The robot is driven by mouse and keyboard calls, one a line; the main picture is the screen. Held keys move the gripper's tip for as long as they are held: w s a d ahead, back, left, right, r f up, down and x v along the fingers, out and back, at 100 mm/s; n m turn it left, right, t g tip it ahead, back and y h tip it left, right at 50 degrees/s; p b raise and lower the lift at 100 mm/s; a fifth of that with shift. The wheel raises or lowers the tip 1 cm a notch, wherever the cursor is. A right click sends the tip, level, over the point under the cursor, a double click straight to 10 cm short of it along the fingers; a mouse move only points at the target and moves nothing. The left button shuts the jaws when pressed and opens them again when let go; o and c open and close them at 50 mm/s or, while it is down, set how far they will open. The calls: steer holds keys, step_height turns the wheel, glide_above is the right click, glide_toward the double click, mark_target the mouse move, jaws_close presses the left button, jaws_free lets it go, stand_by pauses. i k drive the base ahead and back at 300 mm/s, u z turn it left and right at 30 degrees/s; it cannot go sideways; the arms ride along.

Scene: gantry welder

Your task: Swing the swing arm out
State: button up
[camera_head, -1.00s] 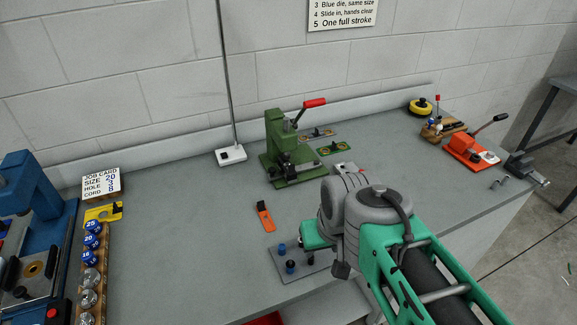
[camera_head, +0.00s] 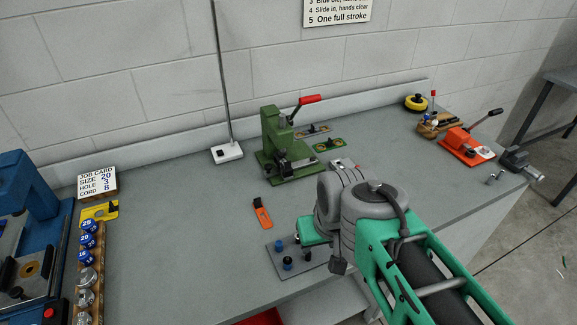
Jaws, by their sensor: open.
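No part in view can be clearly told as the swing arm. A blue machine (camera_head: 38,190) stands at the far left, cut by the picture edge, with a dark plate and a brass-coloured ring (camera_head: 30,268) low on it. A green hand press (camera_head: 272,130) with a red-gripped lever (camera_head: 310,99) stands at the middle back. My green and grey arm reaches in from the lower right, over the front of the bench. Its bulky grey joints hide its far end, and I cannot make out my gripper's fingers or any contact.
A grey plate with blue and black knobs (camera_head: 270,250) lies beside my arm. An orange tool (camera_head: 263,213) lies on the bench (camera_head: 180,230), whose left middle is clear. A job card (camera_head: 97,182) and die rack (camera_head: 70,290) stand left; an orange lever tool (camera_head: 462,144) stands right.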

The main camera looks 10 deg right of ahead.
mark_target(269, 171)
steer(key=u, duration=0.25)
steer(key=k, duration=0.5)
steer(key=u, duration=1.25)
steer(key=i, duration=0.8)
steer(key=z, duration=0.55)
